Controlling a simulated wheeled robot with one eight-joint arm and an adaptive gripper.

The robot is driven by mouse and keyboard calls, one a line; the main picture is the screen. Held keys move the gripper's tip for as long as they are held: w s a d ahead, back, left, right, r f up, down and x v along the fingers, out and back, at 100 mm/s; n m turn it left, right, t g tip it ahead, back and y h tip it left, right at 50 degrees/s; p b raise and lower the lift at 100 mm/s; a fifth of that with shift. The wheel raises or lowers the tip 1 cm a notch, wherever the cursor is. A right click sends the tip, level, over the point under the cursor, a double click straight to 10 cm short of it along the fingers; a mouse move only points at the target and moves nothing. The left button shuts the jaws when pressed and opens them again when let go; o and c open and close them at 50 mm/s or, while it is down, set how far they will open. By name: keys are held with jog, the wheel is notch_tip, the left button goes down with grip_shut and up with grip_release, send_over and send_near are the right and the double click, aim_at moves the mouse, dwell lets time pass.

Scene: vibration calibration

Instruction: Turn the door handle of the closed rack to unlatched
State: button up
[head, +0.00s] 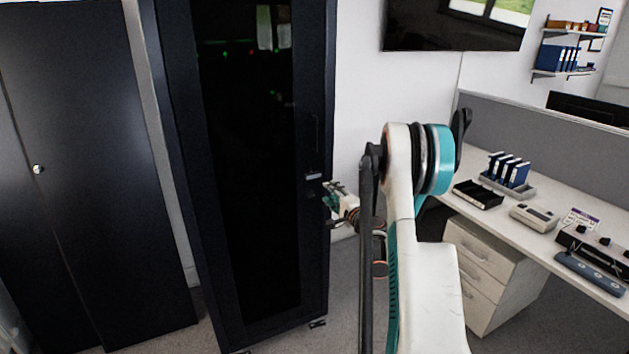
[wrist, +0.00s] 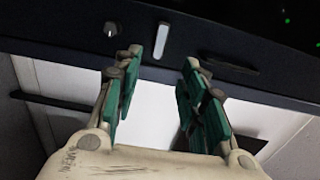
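The closed rack (head: 325,80) is a tall black cabinet with a dark glass door, left of centre in the head view. On the door's right side are a dark upright bar handle (head: 317,132) and a small light plate (head: 313,176) below it. The wrist view shows the dark bar (wrist: 230,63), the light plate (wrist: 162,40) and a small round knob (wrist: 111,30) in a row. I cannot tell which part latches. My gripper (head: 331,198) is beside the door's right edge. In the wrist view my gripper (wrist: 160,65) is open and empty, its green-padded fingers apart below the plate.
A dark cabinet (head: 90,150) with a round knob stands left of the rack. A desk (head: 480,200) with binders and devices, and a white drawer unit (head: 490,270), stand at the right. A screen (head: 455,25) hangs on the wall. Some grey floor shows between rack and drawers.

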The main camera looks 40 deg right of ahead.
aim_at(314, 176)
jog(key=b+x, duration=0.3)
jog(key=x, duration=1)
jog(key=shift+w+d, duration=0.15)
jog(key=shift+w, duration=0.1)
jog(key=shift+c, duration=0.5)
grip_shut()
